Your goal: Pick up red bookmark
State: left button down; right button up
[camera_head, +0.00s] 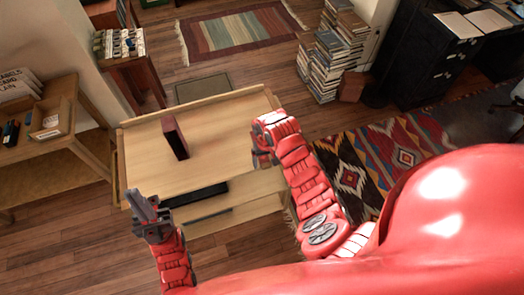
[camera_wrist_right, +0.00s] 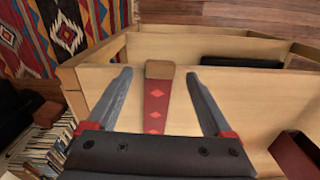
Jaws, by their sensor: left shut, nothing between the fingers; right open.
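The red bookmark (camera_wrist_right: 156,107) shows in the right wrist view, with pale red diamonds and a tan end. It lies on the light wooden table (camera_wrist_right: 238,95), lengthwise between the spread fingers of my right gripper (camera_wrist_right: 159,75). The fingers do not visibly touch it, and the gripper body hides its near part. In the head view my right gripper (camera_head: 263,158) is over the table's right side; I cannot make out the bookmark there. My left gripper (camera_head: 146,207) is shut and empty, near the table's front left corner.
A dark red book (camera_head: 175,138) stands upright on the table (camera_head: 220,125). A black flat object (camera_head: 195,195) lies along its front edge. A side shelf (camera_head: 75,150) is at left; book stacks (camera_head: 328,62) stand on the floor behind right. A patterned rug (camera_head: 385,160) lies at right.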

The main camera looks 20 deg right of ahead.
jog(key=shift+f, duration=0.4)
grip_shut()
jog(key=shift+r, duration=0.1)
